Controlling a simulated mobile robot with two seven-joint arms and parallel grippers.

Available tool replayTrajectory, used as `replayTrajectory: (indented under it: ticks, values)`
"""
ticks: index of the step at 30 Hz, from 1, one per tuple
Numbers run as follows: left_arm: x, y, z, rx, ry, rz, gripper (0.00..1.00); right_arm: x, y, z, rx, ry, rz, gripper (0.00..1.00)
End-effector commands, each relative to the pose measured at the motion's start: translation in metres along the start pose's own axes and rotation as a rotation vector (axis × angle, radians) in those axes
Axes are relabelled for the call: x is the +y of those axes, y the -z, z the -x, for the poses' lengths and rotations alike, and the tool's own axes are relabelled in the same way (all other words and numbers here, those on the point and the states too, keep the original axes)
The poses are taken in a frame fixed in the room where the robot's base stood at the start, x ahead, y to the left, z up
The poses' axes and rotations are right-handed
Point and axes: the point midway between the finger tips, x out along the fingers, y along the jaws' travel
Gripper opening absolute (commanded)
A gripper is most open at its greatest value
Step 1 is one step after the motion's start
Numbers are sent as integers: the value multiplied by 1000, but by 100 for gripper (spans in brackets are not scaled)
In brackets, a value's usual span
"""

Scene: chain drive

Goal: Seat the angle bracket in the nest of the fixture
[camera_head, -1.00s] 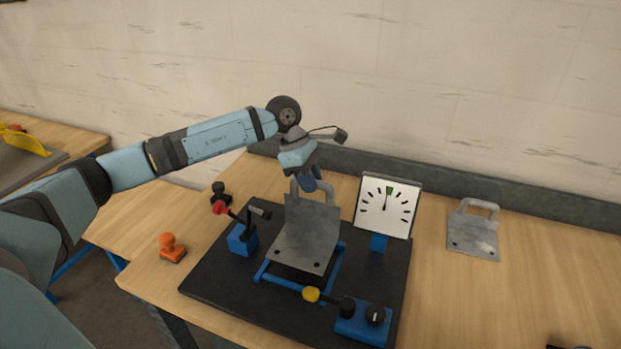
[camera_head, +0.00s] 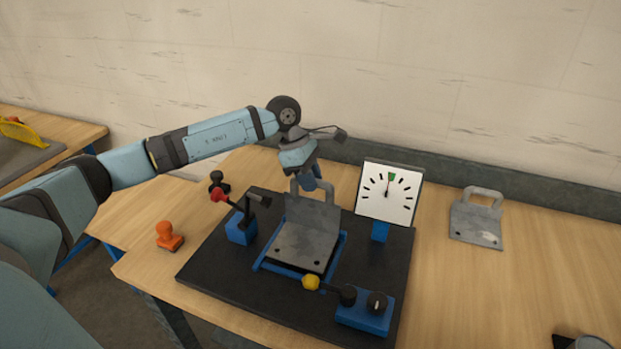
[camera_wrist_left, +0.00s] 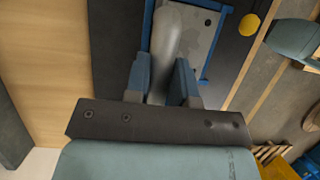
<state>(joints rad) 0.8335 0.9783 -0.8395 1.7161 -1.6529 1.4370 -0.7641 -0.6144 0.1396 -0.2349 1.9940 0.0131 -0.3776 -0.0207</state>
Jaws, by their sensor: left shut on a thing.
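The grey angle bracket (camera_head: 307,243) is at the blue-framed nest (camera_head: 341,245) of the black fixture (camera_head: 215,270). Its flat plate lies over the nest, and its upright part and handle stand at the back. My left gripper (camera_head: 308,186) is shut on the bracket's handle from above. In the left wrist view, the two blue fingers (camera_wrist_left: 161,85) lie either side of the light grey handle. I cannot tell whether the plate rests fully on the nest floor. My right gripper is not in view.
A red-knobbed clamp (camera_head: 240,230) stands left of the nest and a yellow-knobbed lever (camera_head: 311,282) in front. A dial (camera_head: 389,196) stands behind right.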

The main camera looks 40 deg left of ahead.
Motion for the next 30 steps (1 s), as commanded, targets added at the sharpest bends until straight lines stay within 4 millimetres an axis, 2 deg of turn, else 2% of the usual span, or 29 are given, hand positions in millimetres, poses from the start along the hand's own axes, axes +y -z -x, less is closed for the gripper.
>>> replayTrajectory:
  ticks: [30]
  values:
    - [-1,-1,2,-3,-4,-1,0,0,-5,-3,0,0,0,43]
